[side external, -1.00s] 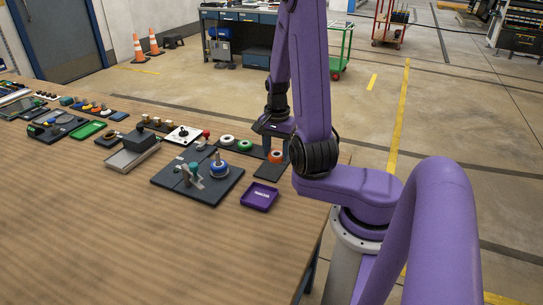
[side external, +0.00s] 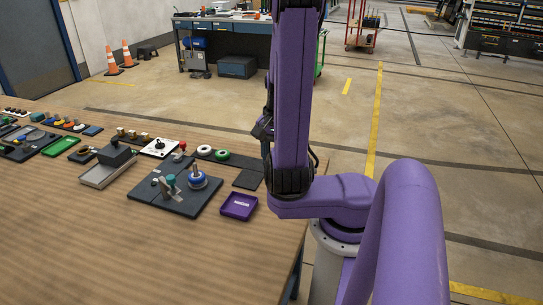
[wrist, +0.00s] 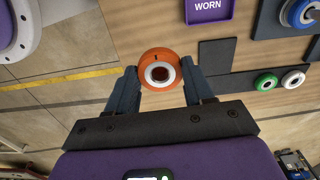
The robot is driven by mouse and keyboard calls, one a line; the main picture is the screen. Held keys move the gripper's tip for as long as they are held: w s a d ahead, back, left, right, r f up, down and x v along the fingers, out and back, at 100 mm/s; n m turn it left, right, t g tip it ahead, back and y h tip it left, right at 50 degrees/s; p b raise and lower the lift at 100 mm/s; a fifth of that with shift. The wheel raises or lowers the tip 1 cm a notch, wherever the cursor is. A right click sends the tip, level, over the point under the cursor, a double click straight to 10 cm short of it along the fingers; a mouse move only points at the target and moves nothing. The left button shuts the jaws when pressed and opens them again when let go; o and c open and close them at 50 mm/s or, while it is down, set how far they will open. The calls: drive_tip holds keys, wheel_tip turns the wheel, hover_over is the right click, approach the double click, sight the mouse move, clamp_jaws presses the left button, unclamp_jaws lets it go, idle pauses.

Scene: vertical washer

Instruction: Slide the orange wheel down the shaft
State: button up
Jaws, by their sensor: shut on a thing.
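The orange wheel (wrist: 160,70) has a white hub with a dark hole. My gripper (wrist: 158,76) is shut on it, one finger on each side, in the wrist view. It appears held above the table's edge. In the side view the wheel and my fingertips are hidden behind my purple arm. An upright shaft (side external: 196,168) stands on the dark board (side external: 170,204), with a blue wheel (side external: 198,181) around its lower part. The blue wheel also shows at the top right of the wrist view (wrist: 302,12), cut by the frame edge.
A purple tray (side external: 239,206) marked "WORN" lies right of the board. A dark mat (side external: 248,179) is bare. Green (side external: 222,155) and white (side external: 204,150) wheels lie behind. A teal-topped fixture (side external: 170,184) stands close left of the shaft. The front left table is clear.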

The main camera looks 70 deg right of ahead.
sight(195, 165)
drive_tip(key=shift+w+r, duration=0.1)
drive_tip(key=shift+r, duration=0.15)
drive_tip(key=w+n, duration=0.1)
drive_tip(key=w, duration=0.2)
drive_tip(key=w+d+n, duration=0.1)
drive_tip(key=w, duration=0.3)
drive_tip(key=w+d+r, duration=0.1)
drive_tip(key=w, duration=0.3)
drive_tip(key=shift+d+n, duration=0.25)
drive_tip(key=shift+n, duration=0.15)
drive_tip(key=w+a+n, duration=0.1)
drive_tip(key=w, duration=0.3)
drive_tip(key=w+a+n, duration=0.1)
drive_tip(key=w, duration=0.4)
drive_tip(key=w+a, duration=0.2)
drive_tip(key=w, duration=0.2)
drive_tip(key=shift+w+a+f+n, duration=0.1)
drive_tip(key=shift+w+n, duration=0.1)
drive_tip(key=shift+n, duration=0.2)
drive_tip(key=shift+a+f, duration=0.1)
drive_tip(key=shift+f, duration=2.1)
drive_tip(key=shift+f, duration=2.35)
